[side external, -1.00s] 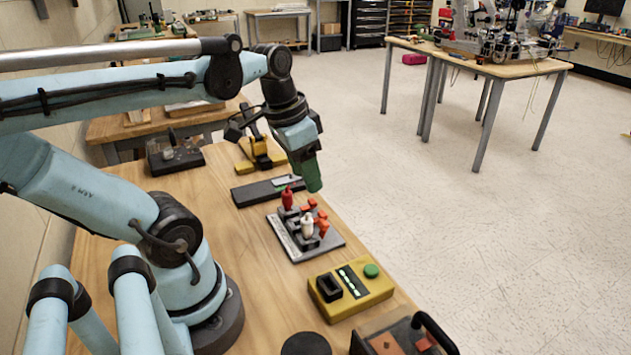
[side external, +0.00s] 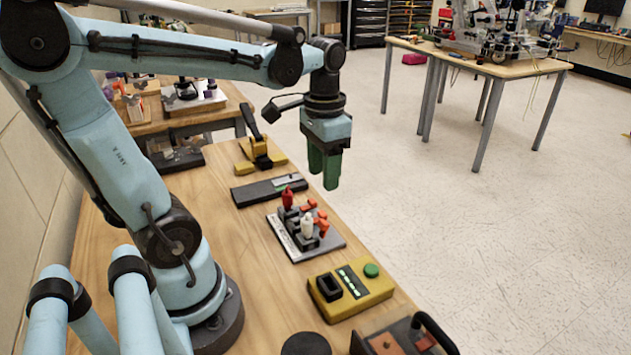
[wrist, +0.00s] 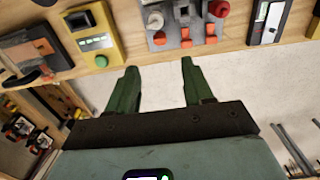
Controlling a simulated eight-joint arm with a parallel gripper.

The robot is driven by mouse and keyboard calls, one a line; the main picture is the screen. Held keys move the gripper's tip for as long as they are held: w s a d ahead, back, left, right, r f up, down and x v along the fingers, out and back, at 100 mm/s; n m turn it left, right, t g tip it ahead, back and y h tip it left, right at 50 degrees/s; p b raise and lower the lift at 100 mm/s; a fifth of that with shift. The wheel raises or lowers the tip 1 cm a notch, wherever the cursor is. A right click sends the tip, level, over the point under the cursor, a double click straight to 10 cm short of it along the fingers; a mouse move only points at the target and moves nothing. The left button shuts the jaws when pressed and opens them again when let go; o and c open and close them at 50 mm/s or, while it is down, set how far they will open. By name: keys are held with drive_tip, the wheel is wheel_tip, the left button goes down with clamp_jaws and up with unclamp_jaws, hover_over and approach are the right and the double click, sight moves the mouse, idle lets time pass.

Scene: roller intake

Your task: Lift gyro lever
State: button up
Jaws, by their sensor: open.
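A grey lever panel (side external: 325,243) lies on the wooden bench with a red-topped lever (side external: 287,198), a white-topped lever (side external: 307,226) and several orange switches (side external: 322,222). I cannot read which one is marked gyro. The panel also shows at the top of the wrist view (wrist: 187,14), with the white knob (wrist: 155,20) and red knob (wrist: 219,8). My gripper (side external: 323,180) has green fingers pointing down, above and beyond the bench's right edge. In the wrist view my gripper (wrist: 160,66) is open and empty, apart from the panel.
A yellow box with a green button (side external: 350,290) stands nearer the camera. A dark flat slider unit (side external: 255,192) and a yellow base with a black lever (side external: 260,160) sit beyond the panel. The bench edge and open floor (side external: 480,240) are to the right.

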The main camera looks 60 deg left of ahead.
sight(320, 224)
drive_tip(key=shift+f, duration=5.6)
clamp_jaws()
drive_tip(key=shift+s+t, duration=0.35)
drive_tip(key=shift+t, duration=0.35)
unclamp_jaws()
